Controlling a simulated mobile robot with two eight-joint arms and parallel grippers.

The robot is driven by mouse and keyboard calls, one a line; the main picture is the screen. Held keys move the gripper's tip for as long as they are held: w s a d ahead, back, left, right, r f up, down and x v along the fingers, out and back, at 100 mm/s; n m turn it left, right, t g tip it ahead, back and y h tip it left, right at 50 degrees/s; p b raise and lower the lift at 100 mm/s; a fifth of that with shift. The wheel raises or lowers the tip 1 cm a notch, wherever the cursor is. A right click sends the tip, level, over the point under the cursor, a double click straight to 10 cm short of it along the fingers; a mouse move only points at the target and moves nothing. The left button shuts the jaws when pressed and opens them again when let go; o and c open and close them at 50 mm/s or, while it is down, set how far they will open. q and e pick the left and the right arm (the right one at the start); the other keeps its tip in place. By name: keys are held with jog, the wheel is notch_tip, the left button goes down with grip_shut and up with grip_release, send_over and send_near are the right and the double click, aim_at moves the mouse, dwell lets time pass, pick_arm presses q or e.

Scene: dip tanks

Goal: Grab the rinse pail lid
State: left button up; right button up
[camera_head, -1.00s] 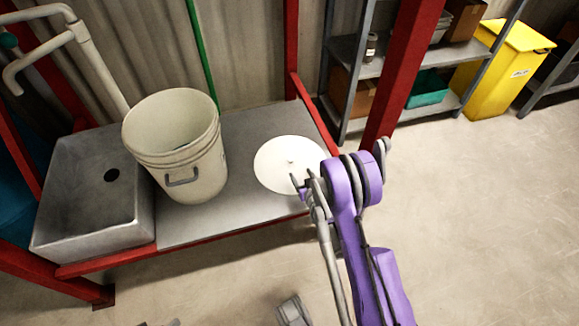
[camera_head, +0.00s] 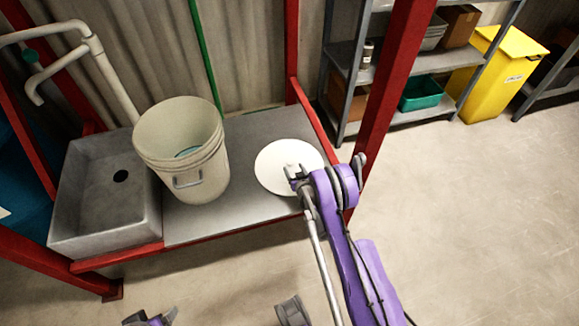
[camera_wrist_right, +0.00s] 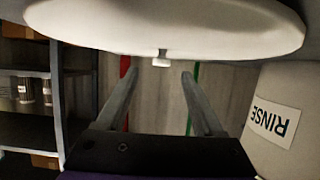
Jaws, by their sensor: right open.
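The rinse pail lid (camera_head: 272,170) is a white disc lying flat on the grey bench, right of the white rinse pail (camera_head: 207,184). My right gripper (camera_head: 297,171) is over the lid's right part, open and empty. In the right wrist view the picture is upside down: the lid (camera_wrist_right: 165,25) spans the top, and its small knob (camera_wrist_right: 161,59) shows between and just beyond the open fingertips (camera_wrist_right: 159,76). The pail (camera_wrist_right: 286,85) bears a RINSE label there. A purple and grey part at the bottom edge seems to be my left gripper (camera_head: 150,318); its fingers are unclear.
A grey sink basin (camera_head: 105,205) adjoins the bench (camera_head: 225,215) at the left. A red post (camera_head: 392,95) rises right of the bench, near my right arm. Shelves and a yellow bin (camera_head: 497,75) stand behind. The floor at right is clear.

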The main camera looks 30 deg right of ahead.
aim_at(290, 162)
jog(key=x, duration=0.4)
jog(key=shift+a, duration=0.15)
grip_shut()
jog(key=shift+r, duration=0.1)
dwell(1.1)
